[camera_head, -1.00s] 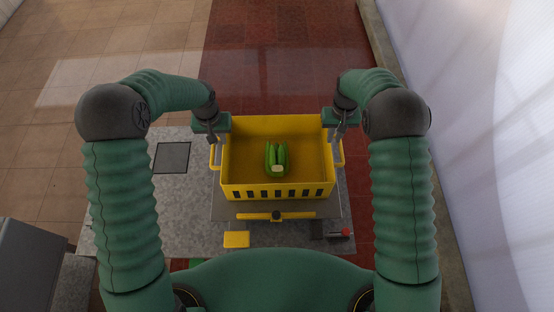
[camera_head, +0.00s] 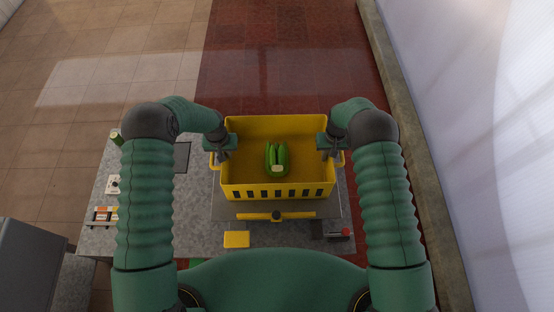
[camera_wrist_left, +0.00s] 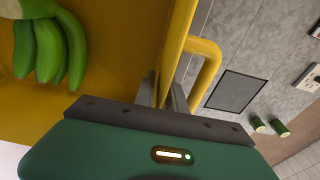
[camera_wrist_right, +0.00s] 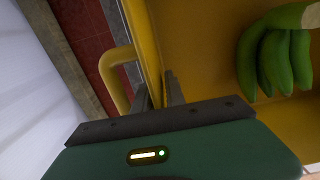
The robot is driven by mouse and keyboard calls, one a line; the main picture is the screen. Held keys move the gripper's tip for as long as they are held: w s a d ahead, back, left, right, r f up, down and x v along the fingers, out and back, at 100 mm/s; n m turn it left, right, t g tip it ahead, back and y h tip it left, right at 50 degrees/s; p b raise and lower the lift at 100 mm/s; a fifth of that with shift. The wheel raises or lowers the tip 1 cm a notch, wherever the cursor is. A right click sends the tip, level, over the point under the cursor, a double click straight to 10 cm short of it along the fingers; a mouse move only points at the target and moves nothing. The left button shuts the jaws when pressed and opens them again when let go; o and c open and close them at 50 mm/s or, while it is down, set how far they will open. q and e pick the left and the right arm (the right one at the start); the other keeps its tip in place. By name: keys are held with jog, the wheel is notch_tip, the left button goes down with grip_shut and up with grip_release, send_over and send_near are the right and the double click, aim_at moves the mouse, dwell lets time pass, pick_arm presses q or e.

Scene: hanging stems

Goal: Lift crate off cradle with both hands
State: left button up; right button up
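The yellow crate (camera_head: 277,191) sits level on the grey cradle (camera_head: 230,208) in the head view, with a loop handle on each side. A bunch of green bananas (camera_head: 277,160) lies in it. My left gripper (camera_head: 220,155) is at the crate's left wall; in the left wrist view its fingers (camera_wrist_left: 163,97) stand either side of that wall, beside the handle (camera_wrist_left: 208,68). My right gripper (camera_head: 332,154) is at the right wall; in the right wrist view its fingers (camera_wrist_right: 158,97) straddle it beside the other handle (camera_wrist_right: 112,78). Both look open; finger contact is unclear.
A yellow bar (camera_head: 250,216) crosses in front of the crate. Small items (camera_head: 103,216) lie on the grey surface at left. A white wall (camera_head: 480,130) stands at right.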

pick_arm(q)
jog(key=shift+c, duration=0.3)
pick_arm(e)
jog(key=shift+c, duration=0.3)
pick_arm(q)
grip_shut()
pick_arm(e)
grip_shut()
dwell(0.4)
pick_arm(q)
jog(key=shift+r, duration=0.1)
